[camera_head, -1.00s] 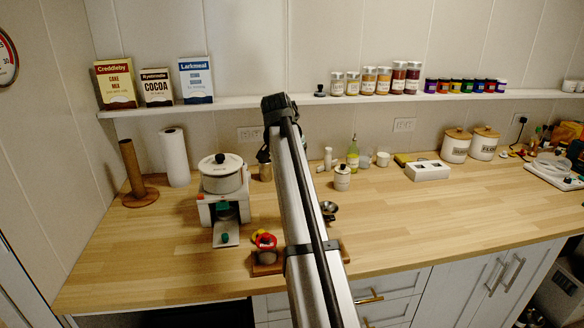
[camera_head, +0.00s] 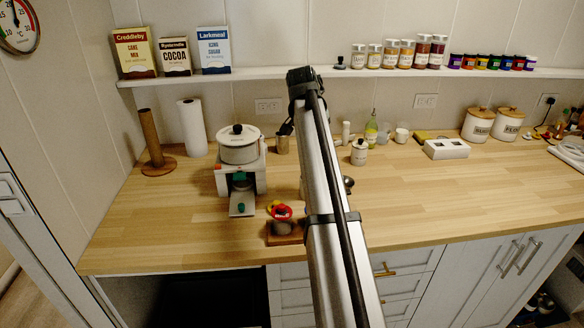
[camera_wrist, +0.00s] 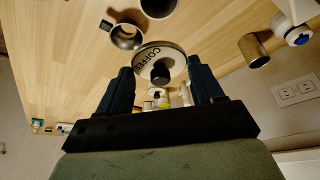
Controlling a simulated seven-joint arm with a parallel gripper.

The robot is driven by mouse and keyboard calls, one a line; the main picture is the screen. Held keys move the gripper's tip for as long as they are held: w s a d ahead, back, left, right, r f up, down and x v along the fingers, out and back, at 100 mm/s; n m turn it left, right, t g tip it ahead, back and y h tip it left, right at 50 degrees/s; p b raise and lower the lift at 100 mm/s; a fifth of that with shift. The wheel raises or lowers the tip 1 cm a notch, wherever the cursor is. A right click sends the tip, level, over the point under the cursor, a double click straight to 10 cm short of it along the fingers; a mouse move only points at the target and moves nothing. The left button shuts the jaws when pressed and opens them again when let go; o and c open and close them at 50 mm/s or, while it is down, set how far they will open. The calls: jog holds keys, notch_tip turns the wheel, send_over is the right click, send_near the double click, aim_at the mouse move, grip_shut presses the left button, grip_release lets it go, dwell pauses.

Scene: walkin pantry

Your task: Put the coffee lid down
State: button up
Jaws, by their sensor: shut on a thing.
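In the wrist view the coffee lid (camera_wrist: 148,54) is a pale round disc with the word COFFEE on it and a dark knob facing me. My gripper (camera_wrist: 160,74) is shut on it, with a dark finger on each side of the disc. Wood counter shows behind it; I cannot tell how far the lid is above the surface. In the head view my arm hides both the gripper and the lid. A small white canister (camera_head: 359,153) with a dark top stands on the counter (camera_head: 440,195) right of my arm.
A white machine with a pot (camera_head: 239,154) stands left of my arm. A wooden block with a cup and red and yellow items (camera_head: 283,222) sits near the front edge. In the wrist view a metal cup (camera_wrist: 127,37) lies close to the lid. Counter right of my arm is mostly clear.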

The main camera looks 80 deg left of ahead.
jog(key=a+f+n, duration=0.1)
jog(key=a+f, duration=0.3)
jog(key=f, duration=0.3)
jog(key=s+a+f+n+g, duration=0.1)
jog(key=s+n+g, duration=0.25)
jog(key=n, duration=0.55)
jog(key=s+a+n+g, duration=0.25)
jog(key=s+n, duration=0.25)
jog(key=n, duration=0.3)
jog(key=shift+g+h, duration=0.3)
jog(key=shift+h, duration=0.1)
jog(key=shift+w+d+f, duration=0.1)
jog(key=shift+d+f, duration=0.1)
jog(key=shift+f, duration=2.1)
jog(key=shift+w+d+f, duration=0.1)
jog(key=shift+d+f, duration=0.05)
jog(key=shift+f, duration=2.1)
jog(key=shift+f, duration=0.15)
jog(key=o, duration=1)
